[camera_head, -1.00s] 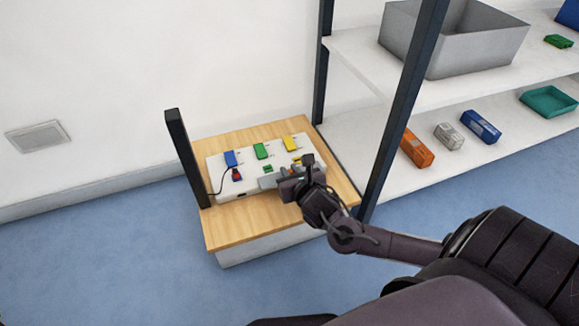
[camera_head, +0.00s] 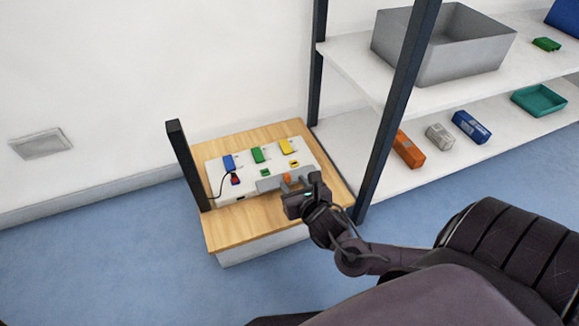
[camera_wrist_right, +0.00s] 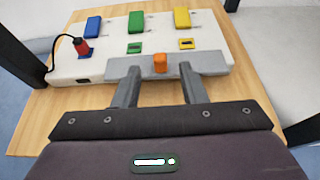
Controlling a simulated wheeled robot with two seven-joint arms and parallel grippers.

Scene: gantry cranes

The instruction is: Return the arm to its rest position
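My right gripper (camera_head: 291,184) is over the front right of the white panel board (camera_head: 214,172), above the wooden table top (camera_head: 232,226). In the right wrist view its two fingers (camera_wrist_right: 157,80) are spread apart with nothing held between them. An orange block (camera_wrist_right: 160,63) on the grey plate (camera_wrist_right: 205,62) shows beyond the fingertips, and I cannot tell whether they are clear of the plate. My left gripper does not show in the head view.
Blue (camera_head: 228,162), green (camera_head: 257,155) and yellow (camera_head: 287,146) blocks line the board's back. A red plug (camera_head: 235,179) with a black cable stands at its left. A dark post (camera_head: 395,110) and white shelves (camera_head: 350,60) rise at the right. Blue floor lies in front.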

